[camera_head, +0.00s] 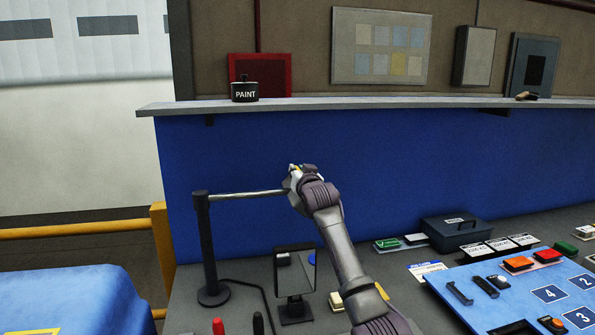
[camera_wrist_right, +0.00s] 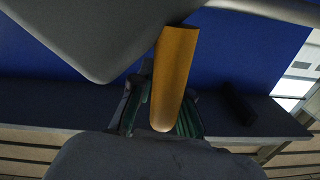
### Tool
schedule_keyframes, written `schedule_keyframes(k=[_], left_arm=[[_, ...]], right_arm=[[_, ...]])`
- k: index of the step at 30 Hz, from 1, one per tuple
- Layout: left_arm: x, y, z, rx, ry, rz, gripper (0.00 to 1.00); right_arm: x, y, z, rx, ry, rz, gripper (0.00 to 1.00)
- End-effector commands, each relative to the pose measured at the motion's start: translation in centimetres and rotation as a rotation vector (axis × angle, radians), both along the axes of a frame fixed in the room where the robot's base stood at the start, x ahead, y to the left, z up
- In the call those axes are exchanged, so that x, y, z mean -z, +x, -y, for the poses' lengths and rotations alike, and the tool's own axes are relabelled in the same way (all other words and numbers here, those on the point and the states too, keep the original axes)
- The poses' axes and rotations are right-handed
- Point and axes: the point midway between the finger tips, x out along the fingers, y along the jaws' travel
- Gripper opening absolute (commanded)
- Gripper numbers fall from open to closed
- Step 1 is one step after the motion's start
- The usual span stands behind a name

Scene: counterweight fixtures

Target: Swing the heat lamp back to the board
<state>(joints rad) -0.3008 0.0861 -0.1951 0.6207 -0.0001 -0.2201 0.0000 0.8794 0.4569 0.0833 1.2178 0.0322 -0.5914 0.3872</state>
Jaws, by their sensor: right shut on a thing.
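The heat lamp has a dark upright post (camera_head: 205,245) at the left of the bench and a thin silver swing arm (camera_head: 245,195) reaching right from its top. My right gripper (camera_head: 297,174) is at the arm's far end and hides most of what is there. In the right wrist view its fingers (camera_wrist_right: 162,118) are shut on an orange-brown handle (camera_wrist_right: 176,65), beside a large grey shape (camera_wrist_right: 95,35) that looks like the lamp's shade. The blue board (camera_head: 455,308), with numbered squares, lies at the lower right, apart from the lamp. My left gripper is not in view.
A small tilted mirror or screen (camera_head: 294,272) stands below the swing arm. A dark toolbox (camera_head: 456,232) and white cards sit behind the board. A shelf (camera_head: 400,106) with a paint pot (camera_head: 245,92) runs above the blue back panel. The space above the board is clear.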

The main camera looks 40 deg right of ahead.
Motion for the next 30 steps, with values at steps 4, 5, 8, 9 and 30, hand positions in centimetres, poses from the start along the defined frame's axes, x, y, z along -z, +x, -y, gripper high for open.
schedule_keyframes(k=[4, 5, 8, 9, 30], left_arm=[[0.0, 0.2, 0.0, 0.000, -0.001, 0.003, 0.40], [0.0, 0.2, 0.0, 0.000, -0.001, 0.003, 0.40], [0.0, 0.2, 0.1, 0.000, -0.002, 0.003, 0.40], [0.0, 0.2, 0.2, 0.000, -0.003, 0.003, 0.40], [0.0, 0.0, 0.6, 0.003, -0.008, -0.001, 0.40]], right_arm=[[-0.5, -0.1, 0.2, 0.003, -0.003, 0.008, 0.00], [-0.5, -0.1, 0.2, 0.003, -0.003, 0.008, 0.18], [-0.5, -0.1, 0.2, 0.003, -0.002, 0.008, 0.34], [-0.5, -0.1, 0.1, 0.003, -0.002, 0.007, 0.41], [-0.1, -4.3, -1.8, -0.001, -0.003, 0.005, 0.41]])
